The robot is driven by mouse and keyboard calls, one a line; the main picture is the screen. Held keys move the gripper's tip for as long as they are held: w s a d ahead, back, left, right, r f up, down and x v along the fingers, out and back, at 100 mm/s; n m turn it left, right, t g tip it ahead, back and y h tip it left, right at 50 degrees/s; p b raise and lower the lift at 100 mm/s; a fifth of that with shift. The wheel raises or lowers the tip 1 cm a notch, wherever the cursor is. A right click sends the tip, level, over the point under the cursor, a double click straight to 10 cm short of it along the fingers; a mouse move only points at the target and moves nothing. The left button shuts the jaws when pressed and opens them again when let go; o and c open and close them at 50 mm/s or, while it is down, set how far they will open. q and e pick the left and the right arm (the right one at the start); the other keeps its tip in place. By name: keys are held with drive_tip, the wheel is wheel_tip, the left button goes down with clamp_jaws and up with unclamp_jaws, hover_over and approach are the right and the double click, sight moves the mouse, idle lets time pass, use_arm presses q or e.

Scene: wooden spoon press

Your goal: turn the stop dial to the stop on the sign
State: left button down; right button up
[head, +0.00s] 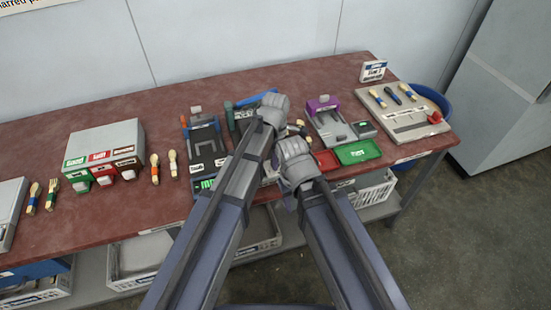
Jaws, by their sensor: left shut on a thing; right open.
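A small white sign (373,71) stands at the table's back right; its small print is hard to read. My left gripper (274,107) is over the middle press (246,104), a blue and dark green device mostly covered by my arms. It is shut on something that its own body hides. I cannot make out the stop dial; it may be behind my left gripper. My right gripper (292,157) is nearer the front edge, just below the left one. It is open, and its fingertips are hard to see.
A dark press (203,145) stands left of my arms, a purple-topped one (323,103) right. Red and green trays (358,152) lie by the front edge. A dispenser box (104,146) with coloured labels is at left. A board (403,115) with utensils is at right.

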use_arm(q)
drive_tip(key=shift+n, duration=0.7)
drive_tip(key=c, duration=0.5)
unclamp_jaws()
wheel_tip(320, 180, up, 8)
drive_tip(key=p, duration=0.8)
drive_tip(key=shift+f, duration=0.1)
